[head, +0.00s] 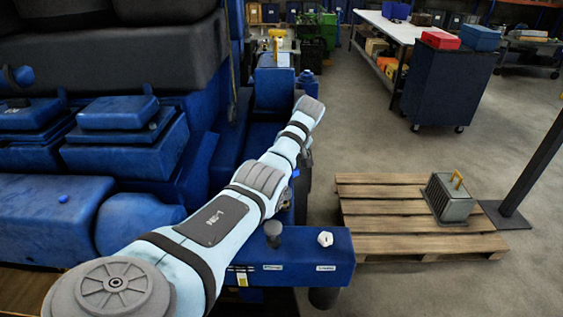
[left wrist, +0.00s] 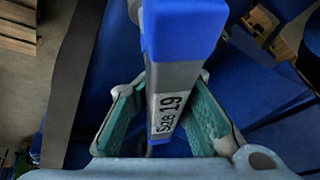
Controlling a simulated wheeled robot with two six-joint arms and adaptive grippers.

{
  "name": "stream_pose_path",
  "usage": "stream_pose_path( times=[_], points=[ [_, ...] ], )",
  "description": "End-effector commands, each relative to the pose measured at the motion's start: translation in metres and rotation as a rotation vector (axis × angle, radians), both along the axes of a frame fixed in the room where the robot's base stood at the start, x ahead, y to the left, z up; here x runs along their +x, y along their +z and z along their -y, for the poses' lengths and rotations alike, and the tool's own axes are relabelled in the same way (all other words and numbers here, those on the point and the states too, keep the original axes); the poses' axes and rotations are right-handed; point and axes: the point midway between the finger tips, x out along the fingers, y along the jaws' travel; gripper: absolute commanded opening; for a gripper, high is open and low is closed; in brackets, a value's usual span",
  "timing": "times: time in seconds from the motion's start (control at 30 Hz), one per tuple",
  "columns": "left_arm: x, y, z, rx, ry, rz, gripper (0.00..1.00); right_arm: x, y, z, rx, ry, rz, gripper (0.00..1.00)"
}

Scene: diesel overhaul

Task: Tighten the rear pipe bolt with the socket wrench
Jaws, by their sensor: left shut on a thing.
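The socket wrench (left wrist: 185,50) fills the middle of the left wrist view, with a blue upper part and a grey shank labelled "Size 19". My left gripper (left wrist: 165,110) is shut on it, one teal-padded finger on each side. In the head view my left arm reaches across the engine and hides most of its gripper and the wrench. The large blue engine (head: 60,215) fills the left side of the head view. I cannot make out the rear pipe bolt in either view. My right gripper is not in view.
A blue ledge with small labels (head: 335,262) carries a dark grey knob-like part (head: 272,230) and a white nut-like part (head: 325,238). A wooden pallet (head: 385,220) holds a grey finned box (head: 450,197) with a yellow handle. A blue cart (head: 440,90) stands behind. The floor between is clear.

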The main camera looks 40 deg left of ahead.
Motion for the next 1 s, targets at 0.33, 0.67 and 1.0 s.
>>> stream_pose_path(
  times=[0.33,0.67,1.0],
  points=[
    [-0.001,0.002,-0.001,0.034,-0.002,-0.044,0.0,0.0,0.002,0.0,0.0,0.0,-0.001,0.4],
    [-0.001,-0.008,-0.001,0.035,-0.002,-0.044,0.0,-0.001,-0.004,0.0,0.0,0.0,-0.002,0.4],
    [-0.001,-0.015,-0.001,0.036,-0.087,-0.042,0.0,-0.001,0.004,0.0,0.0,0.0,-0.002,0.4]
  ],
)
